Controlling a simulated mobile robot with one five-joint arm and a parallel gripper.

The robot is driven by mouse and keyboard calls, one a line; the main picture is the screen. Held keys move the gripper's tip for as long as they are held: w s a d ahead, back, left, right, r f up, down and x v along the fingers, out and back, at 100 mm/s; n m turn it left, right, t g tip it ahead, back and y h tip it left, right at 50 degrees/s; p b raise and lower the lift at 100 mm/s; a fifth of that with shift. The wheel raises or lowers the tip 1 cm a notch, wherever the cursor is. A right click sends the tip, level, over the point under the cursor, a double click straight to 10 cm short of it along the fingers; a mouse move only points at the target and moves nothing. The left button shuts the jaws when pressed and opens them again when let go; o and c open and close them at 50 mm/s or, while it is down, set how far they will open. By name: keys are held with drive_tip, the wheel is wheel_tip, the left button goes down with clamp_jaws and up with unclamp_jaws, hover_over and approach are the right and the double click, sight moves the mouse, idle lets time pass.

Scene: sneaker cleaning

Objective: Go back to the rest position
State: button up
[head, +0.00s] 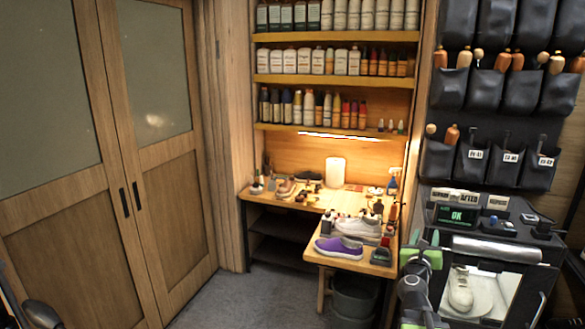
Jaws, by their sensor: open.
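My gripper (421,246) is at the lower right, with its fingers pointing up and green parts on it. It is open, and I see nothing between its fingers. It shows in front of the left side of a dark machine (490,248). A white sneaker (460,289) sits on a round light plate inside the machine's open bay, to the right of my gripper. A purple slip-on shoe (339,247) and a white sneaker (358,226) are on the wooden workbench (330,263), left of my gripper and apart from it.
Shelves of bottles (335,80) hang above the lit bench. Black pouches with brushes (485,150) cover the right wall. A dark bin (354,298) stands under the bench. Closed wooden doors (110,190) fill the left. The grey floor (235,295) between is clear.

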drive_tip(key=w+a+f+n+t+y, duration=0.1)
drive_tip(key=w+a+n+y, duration=0.15)
drive_tip(key=a+n, duration=0.35)
drive_tip(key=w+a+f+n+t+y, duration=0.1)
drive_tip(key=w+a+f+n+y, duration=0.2)
drive_tip(key=a, duration=0.6)
drive_tip(key=s+a+f+n+g+y+b, duration=0.1)
drive_tip(key=s+a+f+n+g+y, duration=0.25)
drive_tip(key=a+n, duration=0.5)
drive_tip(key=a+f+n+g+y+b, duration=0.1)
drive_tip(key=a+f+n+g+y, duration=0.1)
drive_tip(key=a+f+n+y, duration=0.55)
drive_tip(key=s+a+f+n+g+h, duration=0.3)
drive_tip(key=s+a+f+n, duration=0.1)
drive_tip(key=f, duration=0.1)
drive_tip(key=s+d+f+n+g+h, duration=0.1)
drive_tip(key=s+d+f+n+g, duration=0.1)
drive_tip(key=s, duration=0.3)
drive_tip(key=s+d+f+n+g+h, duration=0.1)
drive_tip(key=s+d+f+n+g, duration=0.2)
drive_tip(key=s+n+g, duration=0.1)
drive_tip(key=s+d+f+n+g+h, duration=0.1)
drive_tip(key=s+d+f+n+g, duration=0.1)
drive_tip(key=s, duration=0.6)
drive_tip(key=n+g, duration=0.1)
drive_tip(key=n, duration=0.1)
drive_tip(key=shift+d+f+n+h, duration=0.3)
drive_tip(key=shift+f+h, duration=0.05)
drive_tip(key=shift+a, duration=0.1)
drive_tip(key=shift+c, duration=0.5)
